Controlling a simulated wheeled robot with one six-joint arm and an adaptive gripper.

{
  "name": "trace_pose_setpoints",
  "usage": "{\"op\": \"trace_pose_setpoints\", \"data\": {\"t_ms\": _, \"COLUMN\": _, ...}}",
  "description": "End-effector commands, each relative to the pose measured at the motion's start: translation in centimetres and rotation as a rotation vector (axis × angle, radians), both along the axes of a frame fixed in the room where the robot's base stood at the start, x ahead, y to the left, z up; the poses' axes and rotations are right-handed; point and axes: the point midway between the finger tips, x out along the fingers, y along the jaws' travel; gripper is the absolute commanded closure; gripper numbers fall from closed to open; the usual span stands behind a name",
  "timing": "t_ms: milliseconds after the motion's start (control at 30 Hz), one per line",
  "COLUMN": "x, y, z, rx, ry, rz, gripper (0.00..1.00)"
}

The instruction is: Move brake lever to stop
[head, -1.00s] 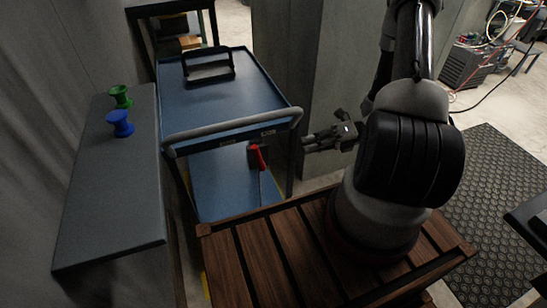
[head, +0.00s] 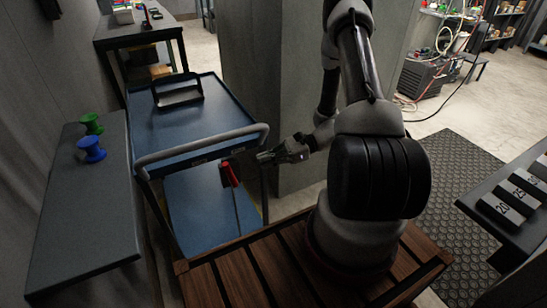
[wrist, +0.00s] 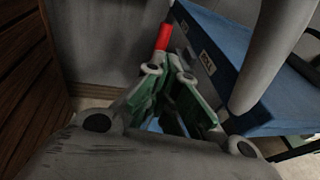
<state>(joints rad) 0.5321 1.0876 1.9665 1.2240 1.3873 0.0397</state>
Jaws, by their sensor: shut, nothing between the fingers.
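The brake lever (head: 229,174) has a red grip on a thin grey stalk and stands below the push handle of a blue cart (head: 190,122). It leans slightly left in the head view. My gripper (head: 263,157) is shut and empty, just right of the red grip, apart from it in the head view. In the wrist view the red grip (wrist: 163,37) shows just beyond my closed fingertips (wrist: 166,72); I cannot tell whether they touch. Small pale label plates (wrist: 207,62) sit on the cart's end; their text is unreadable here.
The grey tubular push handle (head: 205,148) crosses above the lever. A grey pillar (head: 285,90) stands behind my gripper. A grey bench (head: 85,215) with a green spool (head: 91,124) and a blue spool (head: 92,149) is at left. A slatted wooden platform (head: 245,270) is in front.

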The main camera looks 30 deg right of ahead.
Motion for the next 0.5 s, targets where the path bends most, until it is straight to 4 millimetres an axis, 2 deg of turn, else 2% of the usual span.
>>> {"op": "trace_pose_setpoints", "data": {"t_ms": 33, "x": 0.1, "y": 1.2, "z": -0.3, "rx": 0.001, "ry": 0.003, "rz": 0.005, "gripper": 1.0}}
{"op": "trace_pose_setpoints", "data": {"t_ms": 200, "x": 0.8, "y": 4.4, "z": -1.0, "rx": 0.0, "ry": 0.003, "rz": 0.003, "gripper": 1.0}}
{"op": "trace_pose_setpoints", "data": {"t_ms": 333, "x": 1.2, "y": 6.3, "z": -1.4, "rx": 0.0, "ry": 0.002, "rz": 0.003, "gripper": 1.0}}
{"op": "trace_pose_setpoints", "data": {"t_ms": 500, "x": 1.5, "y": 7.6, "z": -1.7, "rx": 0.0, "ry": 0.002, "rz": 0.001, "gripper": 1.0}}
